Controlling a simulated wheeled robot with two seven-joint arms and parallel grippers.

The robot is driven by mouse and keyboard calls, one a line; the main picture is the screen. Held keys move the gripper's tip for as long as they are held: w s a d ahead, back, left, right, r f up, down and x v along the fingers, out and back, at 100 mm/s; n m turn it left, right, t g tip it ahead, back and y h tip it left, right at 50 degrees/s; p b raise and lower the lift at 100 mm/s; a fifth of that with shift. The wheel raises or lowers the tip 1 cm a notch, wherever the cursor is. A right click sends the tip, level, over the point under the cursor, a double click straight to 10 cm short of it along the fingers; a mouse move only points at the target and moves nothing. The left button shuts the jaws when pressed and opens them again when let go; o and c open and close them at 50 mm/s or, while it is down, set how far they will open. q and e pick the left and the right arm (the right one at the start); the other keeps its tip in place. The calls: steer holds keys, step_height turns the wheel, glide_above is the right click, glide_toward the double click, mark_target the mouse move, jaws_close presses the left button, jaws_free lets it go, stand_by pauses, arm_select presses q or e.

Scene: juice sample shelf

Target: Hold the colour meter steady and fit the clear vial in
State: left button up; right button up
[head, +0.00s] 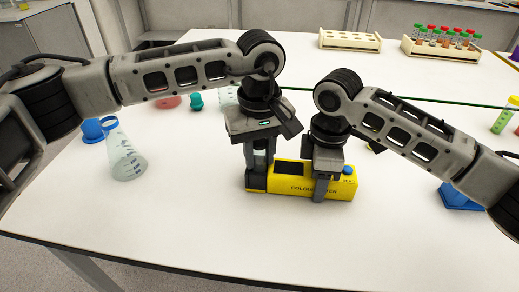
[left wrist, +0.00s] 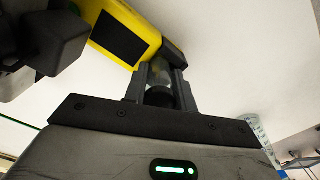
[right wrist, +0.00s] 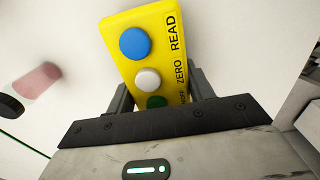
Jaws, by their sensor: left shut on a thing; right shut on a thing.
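The yellow colour meter (head: 345,187) lies on the white table with a dark screen and a dark block at its left end. My right gripper (head: 324,178) is shut across the right part of the meter; its blue, white and green buttons show in the right wrist view (right wrist: 165,25). My left gripper (head: 259,160) is shut on the clear vial (left wrist: 160,72), which has a dark cap, over the meter's dark end block. The vial's lower end is at or just above this block; I cannot tell whether it is inside.
A conical flask (head: 126,160) stands at left. A blue item (head: 460,195) is at right, and a green-filled tube with a yellow cap (head: 505,115) is at the right edge. Racks (head: 349,41) (head: 440,51) stand at the back. The front table is clear.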

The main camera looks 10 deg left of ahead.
arm_select(q)
steer(key=shift+f, duration=0.35)
steer(key=shift+r, duration=0.1)
steer(key=shift+r, duration=1)
steer(key=shift+f, duration=0.9)
stand_by(0.5)
steer(key=shift+r, duration=0.9)
steer(key=o, duration=1.1)
steer(key=shift+c, duration=0.2)
